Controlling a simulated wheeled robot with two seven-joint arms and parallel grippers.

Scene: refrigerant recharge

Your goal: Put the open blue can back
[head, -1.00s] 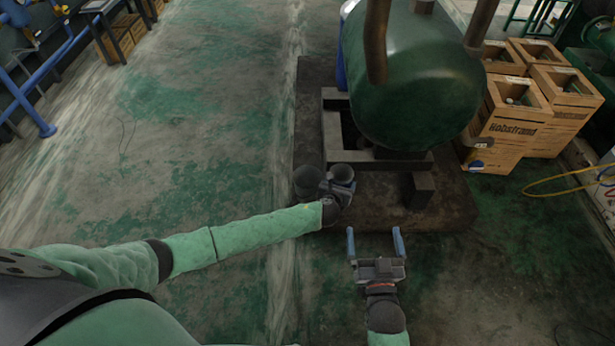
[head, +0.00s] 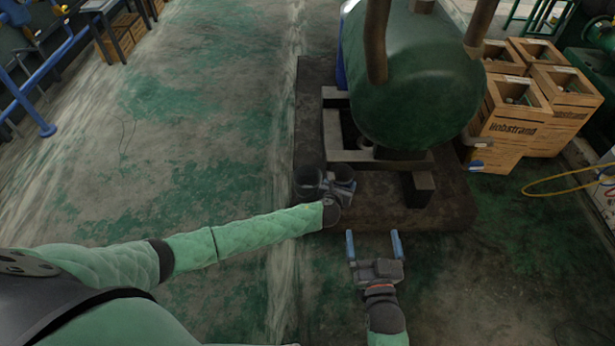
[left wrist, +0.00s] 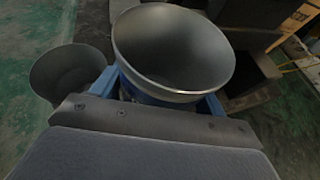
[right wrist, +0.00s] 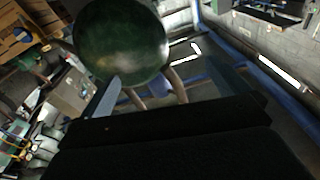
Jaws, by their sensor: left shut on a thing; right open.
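My left gripper (head: 341,187) is shut on an open can (left wrist: 172,55) with a grey inside and some blue below its rim. In the head view the held can's dark round mouth (head: 340,172) faces up, above or on the dark plinth (head: 440,208); I cannot tell if its base touches. A second open can (left wrist: 72,82), grey inside, stands close on its left, also seen in the head view (head: 307,180). The gripper hides the held can's lower body. My right gripper (head: 373,246) is open and empty, in front of the plinth.
A green tank (head: 415,85) on a dark frame stands on the plinth behind the cans. Wooden crates (head: 510,118) stand at the right, with a yellow hose (head: 560,183) in front. Blue pipes (head: 28,98) are at the far left. The floor left of the plinth is clear.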

